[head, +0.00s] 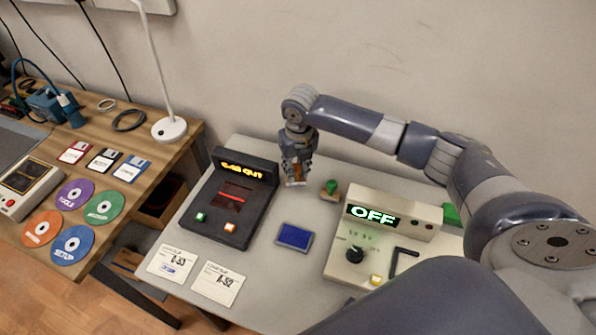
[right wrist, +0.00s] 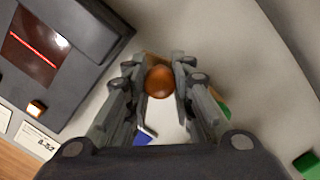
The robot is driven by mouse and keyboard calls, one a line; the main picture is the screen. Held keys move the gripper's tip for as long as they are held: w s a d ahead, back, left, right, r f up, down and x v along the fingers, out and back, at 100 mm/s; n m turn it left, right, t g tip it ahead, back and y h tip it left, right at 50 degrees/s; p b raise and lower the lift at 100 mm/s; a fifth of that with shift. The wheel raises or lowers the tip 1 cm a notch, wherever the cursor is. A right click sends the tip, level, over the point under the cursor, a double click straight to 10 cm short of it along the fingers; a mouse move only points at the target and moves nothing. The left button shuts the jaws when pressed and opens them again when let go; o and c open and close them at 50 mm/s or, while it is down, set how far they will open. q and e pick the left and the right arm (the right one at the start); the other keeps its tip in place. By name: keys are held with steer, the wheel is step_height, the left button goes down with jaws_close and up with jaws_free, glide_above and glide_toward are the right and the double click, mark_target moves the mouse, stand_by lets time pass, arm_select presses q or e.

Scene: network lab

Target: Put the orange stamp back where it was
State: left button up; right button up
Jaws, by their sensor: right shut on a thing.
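My right gripper (head: 297,168) is shut on the orange stamp, at the back of the grey table between the black device and the green stamp. The stamp's round orange knob (right wrist: 159,82) shows between the fingertips in the right wrist view. In the head view the fingers hide most of the stamp, and I cannot tell whether its base touches the table. The green stamp (head: 331,187) stands just right of the gripper. The blue ink pad (head: 295,236) lies nearer the front. My left gripper is not in view.
The black device (head: 232,200) with a lit display stands left of the gripper. A cream box (head: 382,240) reading OFF stands right. Two paper cards, one (head: 172,264) at the left, lie at the front. A wooden desk (head: 115,185) with discs and floppies adjoins on the left.

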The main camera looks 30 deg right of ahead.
mark_target(298, 174)
steer(key=shift+w+d+f, duration=0.1)
steer(key=shift+w+d, duration=0.15)
steer(key=shift+d, duration=0.2)
step_height(298, 174, down, 3)
steer(key=shift+s+p, duration=0.1)
steer(key=shift+p, duration=0.4)
steer(key=shift+f, duration=0.2)
steer(key=shift+f, duration=0.1)
steer(key=o, duration=0.8)
steer(key=shift+o, duration=0.2)
steer(key=r, duration=0.4)
steer(key=s+r+b, duration=0.1)
steer(key=r, duration=0.7)
steer(key=shift+s+r+b, duration=0.1)
steer(key=shift+s+b, duration=0.1)
steer(key=shift+b, duration=0.2)
steer(key=shift+a, duration=0.1)
